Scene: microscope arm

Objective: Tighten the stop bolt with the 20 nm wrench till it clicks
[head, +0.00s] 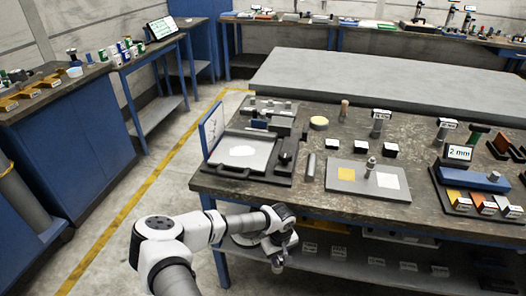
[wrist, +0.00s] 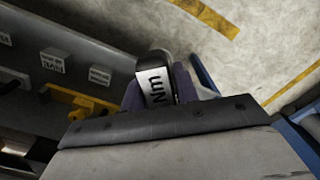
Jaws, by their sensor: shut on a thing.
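My gripper (head: 277,262) is low in front of the bench, beside the lower shelf. Most of the wrench is hidden by the gripper. I cannot pick out the stop bolt in either view. A grey plate fixture (head: 243,153) with a blue upright panel (head: 212,128) stands at the bench's left end.
The workbench (head: 325,205) holds a mat with yellow and white squares (head: 368,179) and several small blocks. Its lower shelf (head: 340,262) bears several labelled tags. A yellow holder (wrist: 75,101) shows in the wrist view. Floor with a yellow line (head: 150,190) is clear at left.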

